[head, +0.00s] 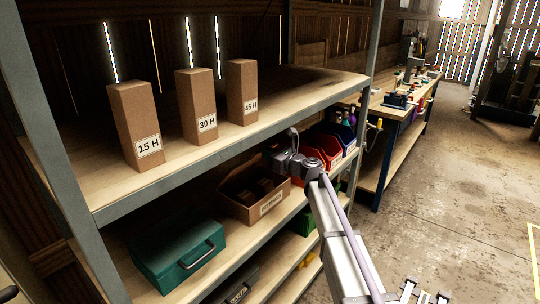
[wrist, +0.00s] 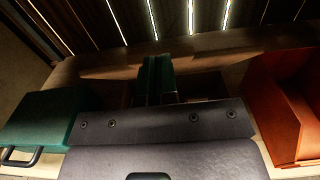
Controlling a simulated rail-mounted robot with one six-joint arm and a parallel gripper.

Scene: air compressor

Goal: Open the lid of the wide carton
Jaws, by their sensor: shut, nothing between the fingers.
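The wide carton (head: 240,212) is a low brown box with a white label on its front, on the middle shelf. Its top looks open in the head view, with a dark inside and some brown shapes in it. In the wrist view the carton's dark inside (wrist: 206,86) shows partly beyond my gripper, whose housing hides its front. My gripper (wrist: 158,78) is shut and empty, pointing toward the carton's back. In the head view my wrist is above the carton's right end; the fingertips are not clear there, nor is any contact.
A green toolbox (head: 178,250) stands left of the carton. A red bin (head: 322,148) and a blue bin (head: 345,132) stand to its right. The upper shelf (head: 290,95) above holds three tall cartons. The floor to the right is clear.

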